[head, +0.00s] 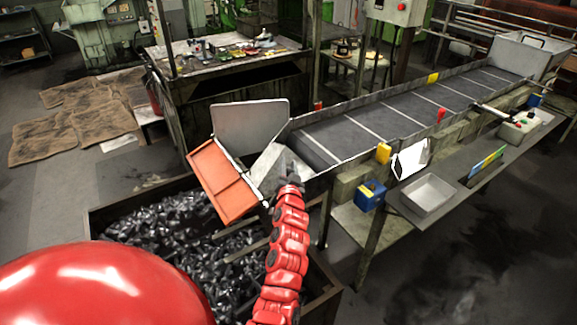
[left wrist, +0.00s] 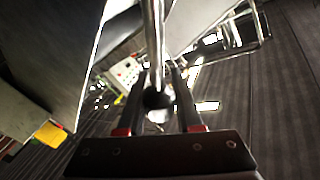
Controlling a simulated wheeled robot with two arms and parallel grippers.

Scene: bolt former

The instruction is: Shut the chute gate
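The orange-red gate panel (head: 225,174) stands tilted at the left, lower end of the chute, above the bin of bolts. A pale metal plate (head: 250,122) rises behind it, and the grey chute (head: 272,169) lies to its right. My left gripper (head: 289,168) is at the chute's mouth, right of the panel. In the left wrist view a shiny rod (left wrist: 157,45) with a dark round knob (left wrist: 158,98) runs between the two fingers of my left gripper (left wrist: 159,80). The knob nearly fills the gap; whether the fingers press on it is unclear. My right gripper is not seen.
A dark conveyor (head: 375,121) runs from the chute to the back right. The bolt bin (head: 317,302) stands below. Floor is clear at the lower right.

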